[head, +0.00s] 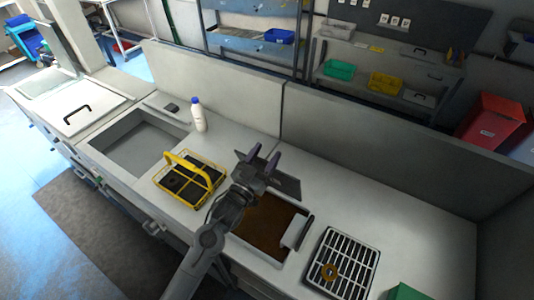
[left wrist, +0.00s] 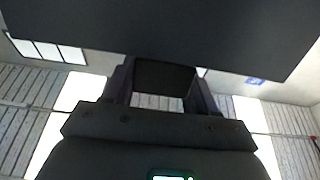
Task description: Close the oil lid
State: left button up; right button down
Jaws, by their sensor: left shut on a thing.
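The oil vat (head: 262,222) is open, with brown oil showing in the counter. Its dark flat lid (head: 286,186) is raised at the vat's back edge, partly hidden behind my left gripper. My left gripper (head: 262,157) is at the lid, its purple fingers pointing up and away. It is shut on a part of the lid, seemingly its handle; a dark block sits between the fingers (left wrist: 165,77) in the left wrist view. The lid (left wrist: 160,30) fills the top of that view as a dark panel. My right gripper is not in view.
A yellow-handled basket (head: 190,178) stands left of the vat. A white piece with a dark bar (head: 294,231) is at the vat's right edge. A white bottle (head: 198,115) stands near the sink (head: 135,140).

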pick_arm(q)
jog(key=o, duration=1.4)
jog(key=shift+s, duration=0.1)
jog(key=b+v, duration=0.1)
jog(key=v, duration=0.9)
jog(key=shift+s+a+f, duration=0.15)
jog(key=shift+s+a, duration=0.1)
